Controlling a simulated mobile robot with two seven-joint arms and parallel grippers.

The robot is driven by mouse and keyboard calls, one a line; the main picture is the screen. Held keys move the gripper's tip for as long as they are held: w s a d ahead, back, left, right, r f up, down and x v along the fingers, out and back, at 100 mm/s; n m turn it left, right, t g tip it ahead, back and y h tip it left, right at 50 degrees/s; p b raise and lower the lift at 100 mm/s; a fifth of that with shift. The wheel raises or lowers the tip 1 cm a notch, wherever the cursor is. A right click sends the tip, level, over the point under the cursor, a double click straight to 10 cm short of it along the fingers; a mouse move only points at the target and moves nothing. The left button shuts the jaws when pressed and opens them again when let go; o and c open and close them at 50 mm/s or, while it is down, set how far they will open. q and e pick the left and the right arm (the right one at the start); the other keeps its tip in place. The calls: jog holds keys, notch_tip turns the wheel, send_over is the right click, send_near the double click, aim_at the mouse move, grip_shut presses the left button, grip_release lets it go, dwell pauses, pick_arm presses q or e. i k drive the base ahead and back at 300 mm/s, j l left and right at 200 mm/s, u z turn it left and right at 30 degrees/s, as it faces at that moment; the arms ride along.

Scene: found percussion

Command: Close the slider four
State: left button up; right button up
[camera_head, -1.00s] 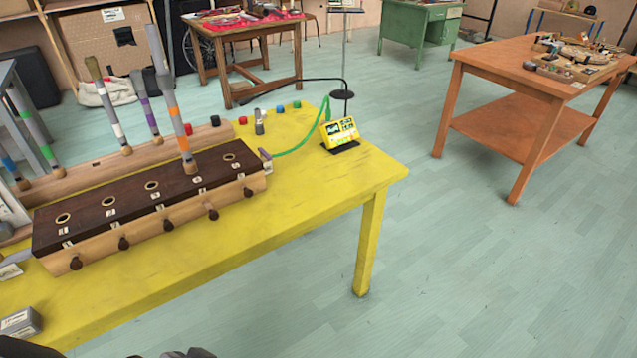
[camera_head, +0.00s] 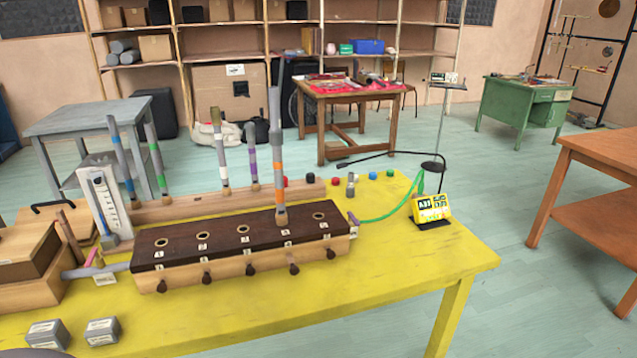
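A long wooden box with a dark top (camera_head: 222,240) sits on the yellow table. Its top has a row of numbered holes, 1 at the left to 5 at the right. A grey pipe with orange bands (camera_head: 279,175) stands upright in hole four; the other holes are empty. Dark slider knobs line the front face. Slider four's knob (camera_head: 294,269) is below the pipe and appears to stick out slightly farther than slider three's knob (camera_head: 250,270) and slider five's knob (camera_head: 331,253). Neither of my grippers can be made out.
The yellow table (camera_head: 400,265) has free room in front of and right of the box. Two small grey blocks (camera_head: 102,331) lie front left. A rack (camera_head: 180,208) of banded pipes stands behind. A yellow display (camera_head: 432,208) stands at right.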

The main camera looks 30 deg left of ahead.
aim_at(293, 269)
jog(key=u, duration=1.55)
